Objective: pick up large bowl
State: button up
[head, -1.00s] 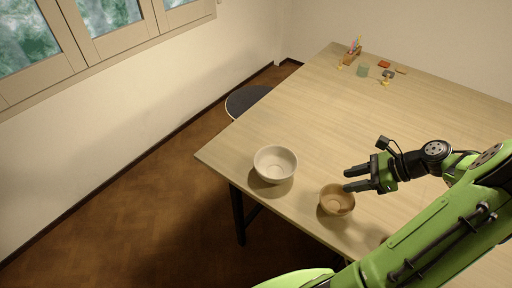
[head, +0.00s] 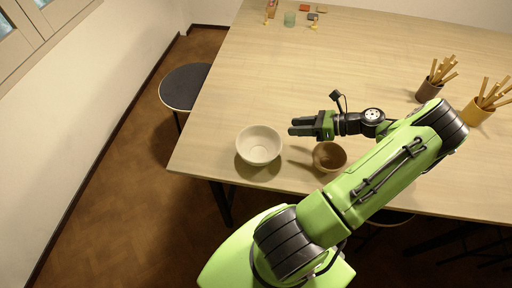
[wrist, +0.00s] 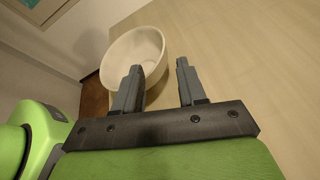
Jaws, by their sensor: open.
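The large bowl (head: 259,146) is cream white and stands upright near the table's left front corner. It also shows in the wrist view (wrist: 135,57), just beyond my fingertips and mostly to the left of the gap between them. My gripper (head: 292,127) is open and empty, above the table at the bowl's upper right in the head view. Its two fingers show apart in the wrist view (wrist: 159,66). I cannot tell whether a finger touches the bowl.
A smaller brown bowl (head: 329,157) stands right of the large bowl, partly behind my arm. Two pots of wooden tools (head: 429,90) (head: 478,111) stand at the right. A stool (head: 184,88) is beside the table (head: 370,50). A green cup (head: 290,19) and small items are at the back.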

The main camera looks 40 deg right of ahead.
aim_at(266, 127)
jog(key=x, duration=1.1)
jog(key=shift+w, duration=0.2)
jog(key=shift+s+d, duration=0.1)
jog(key=shift+s, duration=0.05)
jog(key=shift+c, duration=0.2)
grip_shut()
